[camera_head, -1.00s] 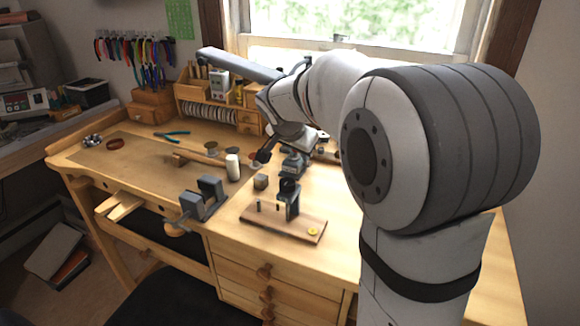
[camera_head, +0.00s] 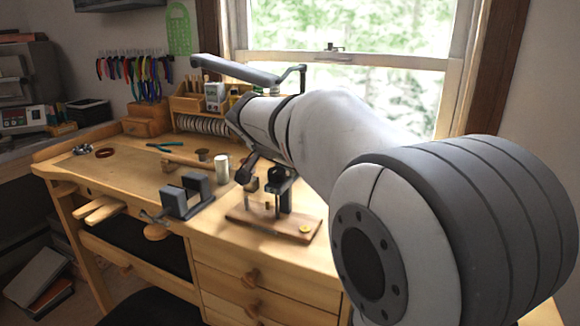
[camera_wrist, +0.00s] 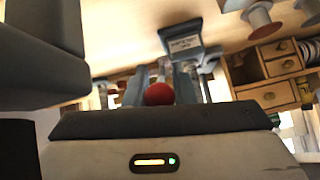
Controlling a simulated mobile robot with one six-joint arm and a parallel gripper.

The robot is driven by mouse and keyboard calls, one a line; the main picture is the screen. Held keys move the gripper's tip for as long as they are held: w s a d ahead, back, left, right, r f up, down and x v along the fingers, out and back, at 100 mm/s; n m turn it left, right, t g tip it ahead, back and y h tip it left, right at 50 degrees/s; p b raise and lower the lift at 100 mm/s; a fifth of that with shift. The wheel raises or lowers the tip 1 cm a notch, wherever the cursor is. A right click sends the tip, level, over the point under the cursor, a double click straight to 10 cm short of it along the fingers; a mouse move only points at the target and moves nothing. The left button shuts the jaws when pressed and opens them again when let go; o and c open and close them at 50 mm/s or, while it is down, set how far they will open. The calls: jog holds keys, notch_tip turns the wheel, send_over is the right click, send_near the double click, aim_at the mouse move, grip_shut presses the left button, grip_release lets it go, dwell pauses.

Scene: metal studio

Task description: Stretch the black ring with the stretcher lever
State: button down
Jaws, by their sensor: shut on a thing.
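My gripper (camera_head: 246,168) reaches over the bench at the end of my arm and is small and dark in the head view. In the wrist view, a red ball knob (camera_wrist: 159,93), seemingly the end of the stretcher lever, sits between the blue-grey jaws, which are shut on it. A blue-grey part with a small label (camera_wrist: 184,43) stands beyond it, perhaps the stretcher's body. My arm hides most of this spot in the head view. I cannot make out the black ring for certain.
A wooden-based tool (camera_head: 275,218) with a dark post stands near the bench's front edge. To its left are a pale cylinder (camera_head: 221,168) and a grey vise (camera_head: 187,196). Pliers (camera_head: 164,147) and a reddish-brown ring (camera_head: 104,152) lie farther left, where the bench is mostly clear.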

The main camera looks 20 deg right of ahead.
jog(key=shift+f, duration=0.15)
jog(key=c, duration=1.3)
grip_release()
jog(key=shift+s+a+r, duration=0.1)
jog(key=shift+a+r, duration=0.05)
jog(key=shift+r, duration=0.1)
jog(key=p+v, duration=0.1)
jog(key=v, duration=0.6)
jog(key=shift+s+a+r, duration=0.1)
jog(key=shift+r, duration=0.05)
